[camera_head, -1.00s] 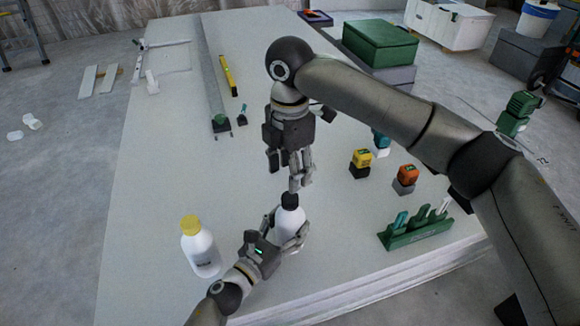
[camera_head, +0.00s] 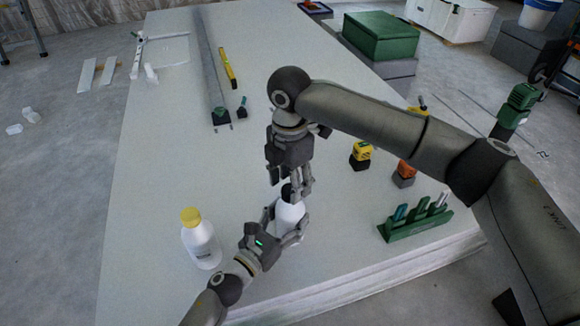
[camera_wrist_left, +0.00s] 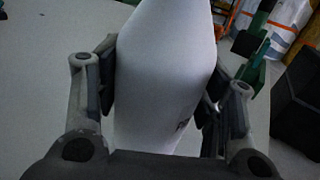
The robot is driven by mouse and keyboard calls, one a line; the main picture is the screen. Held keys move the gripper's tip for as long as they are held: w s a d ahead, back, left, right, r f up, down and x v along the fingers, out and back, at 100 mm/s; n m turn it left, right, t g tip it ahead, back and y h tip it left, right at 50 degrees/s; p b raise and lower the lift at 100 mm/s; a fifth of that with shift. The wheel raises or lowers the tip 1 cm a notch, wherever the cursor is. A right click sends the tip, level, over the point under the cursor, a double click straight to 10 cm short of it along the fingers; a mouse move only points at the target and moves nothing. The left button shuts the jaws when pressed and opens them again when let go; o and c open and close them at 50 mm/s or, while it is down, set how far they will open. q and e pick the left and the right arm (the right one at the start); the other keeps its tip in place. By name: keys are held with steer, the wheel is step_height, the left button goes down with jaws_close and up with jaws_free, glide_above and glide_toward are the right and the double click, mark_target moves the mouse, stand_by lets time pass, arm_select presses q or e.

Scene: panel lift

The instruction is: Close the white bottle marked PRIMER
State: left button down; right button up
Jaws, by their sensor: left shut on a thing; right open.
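A white bottle (camera_head: 291,215) with a black cap (camera_head: 287,193) stands upright near the panel's front edge. My left gripper (camera_head: 284,227) is shut around its body. The left wrist view shows the bottle (camera_wrist_left: 165,75) between both fingers, with only a bit of dark print visible. My right gripper (camera_head: 296,194) points down from above, open, with its fingers at the cap and partly hiding it. I cannot tell whether they touch it. Another white bottle (camera_head: 202,246) with a yellow cap (camera_head: 190,216) stands to the left; its label is too small to read.
A green rack (camera_head: 415,227) with tools stands to the right. Yellow (camera_head: 361,151) and orange (camera_head: 405,168) topped blocks lie behind it. A grey rail (camera_head: 208,70) and yellow level (camera_head: 228,68) lie at the back. The panel's middle left is clear.

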steer(key=shift+f, duration=0.95)
steer(key=c, duration=1.1)
steer(key=m, duration=0.4)
steer(key=shift+m, duration=0.3)
steer(key=m, duration=1)
steer(key=shift+m, duration=0.3)
steer(key=o, duration=1.2)
steer(key=shift+c, duration=0.2)
